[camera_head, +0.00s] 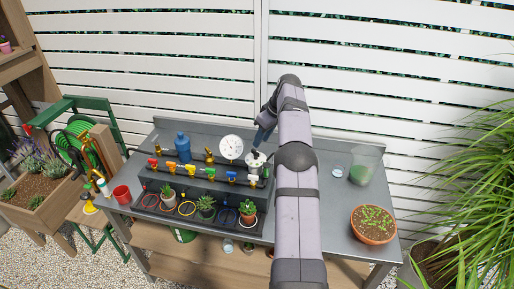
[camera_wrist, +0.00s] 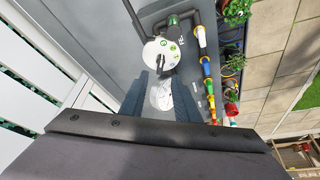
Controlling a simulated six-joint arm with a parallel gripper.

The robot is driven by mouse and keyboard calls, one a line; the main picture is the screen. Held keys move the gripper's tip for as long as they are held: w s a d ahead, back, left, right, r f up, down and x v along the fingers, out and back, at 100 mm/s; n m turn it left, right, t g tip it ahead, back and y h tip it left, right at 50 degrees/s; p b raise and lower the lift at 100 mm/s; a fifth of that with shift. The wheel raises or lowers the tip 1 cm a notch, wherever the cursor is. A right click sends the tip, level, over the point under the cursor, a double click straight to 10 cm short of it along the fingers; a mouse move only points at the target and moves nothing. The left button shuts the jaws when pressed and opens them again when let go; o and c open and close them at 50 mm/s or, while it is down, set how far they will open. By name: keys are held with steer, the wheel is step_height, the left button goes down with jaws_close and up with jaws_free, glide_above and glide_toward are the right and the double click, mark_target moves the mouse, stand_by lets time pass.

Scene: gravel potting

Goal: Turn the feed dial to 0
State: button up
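The feed dial (camera_head: 255,162) is a small white round unit with a dark knob, at the right end of the pipe row on the bench. In the wrist view, its white face (camera_wrist: 154,43) carries green marks and a black pointer-like handle; the marks are too small to read. My gripper (camera_head: 261,138) is close above the dial in the head view. In the wrist view, my gripper (camera_wrist: 163,74) has its two dark fingers apart, with nothing held between them. The fingertips point toward the dial's near edge; whether they touch it I cannot tell.
A white gauge (camera_head: 231,147) stands left of the dial; coloured valves (camera_head: 190,170) line the pipe. Potted succulents (camera_head: 206,204) stand in front.

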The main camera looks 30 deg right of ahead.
mark_target(256, 151)
steer(key=shift+p+x, duration=1.4)
steer(key=shift+x, duration=1.95)
jaws_close()
